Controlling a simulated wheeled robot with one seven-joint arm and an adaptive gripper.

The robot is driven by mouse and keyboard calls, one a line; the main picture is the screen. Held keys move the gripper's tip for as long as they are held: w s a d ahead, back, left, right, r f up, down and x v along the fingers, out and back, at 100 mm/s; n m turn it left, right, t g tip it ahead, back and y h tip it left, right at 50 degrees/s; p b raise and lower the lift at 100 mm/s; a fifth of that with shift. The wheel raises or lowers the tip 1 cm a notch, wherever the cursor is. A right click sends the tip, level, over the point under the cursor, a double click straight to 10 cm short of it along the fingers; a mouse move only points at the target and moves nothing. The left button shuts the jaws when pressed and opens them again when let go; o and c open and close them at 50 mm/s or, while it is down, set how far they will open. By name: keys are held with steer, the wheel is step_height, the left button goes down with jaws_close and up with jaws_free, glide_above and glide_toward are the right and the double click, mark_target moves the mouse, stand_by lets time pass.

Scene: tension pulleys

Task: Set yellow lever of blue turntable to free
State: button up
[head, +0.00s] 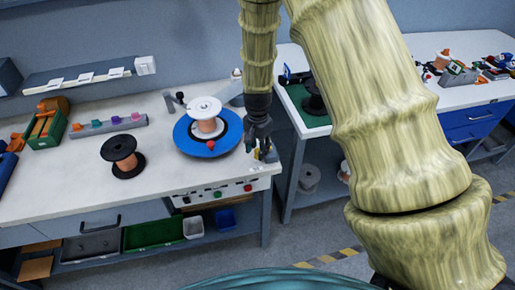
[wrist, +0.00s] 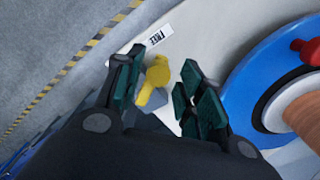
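The blue turntable (head: 183,143) lies on the workbench and carries a white spool with copper-coloured winding (head: 205,113). Its blue disc (wrist: 243,85) also shows at the right of the wrist view. My gripper (head: 258,147) points down at the bench's right front corner, just right of the turntable. In the wrist view, the yellow lever (wrist: 155,83) stands on a grey base between my two dark green fingers (wrist: 161,68). The fingers are apart, with a visible gap on the right side; contact on the left is unclear. A white FREE label (wrist: 154,39) lies beyond the lever's upper end.
A red knob (head: 210,144) sits on the disc's front. A black spool (head: 122,155) stands left of the turntable. A front panel with red and green buttons (head: 217,194) is below the bench edge. A second bench (head: 312,127) stands right, across a gap.

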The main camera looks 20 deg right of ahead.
stand_by(0.3)
step_height(320, 180, up, 12)
stand_by(0.7)
stand_by(0.3)
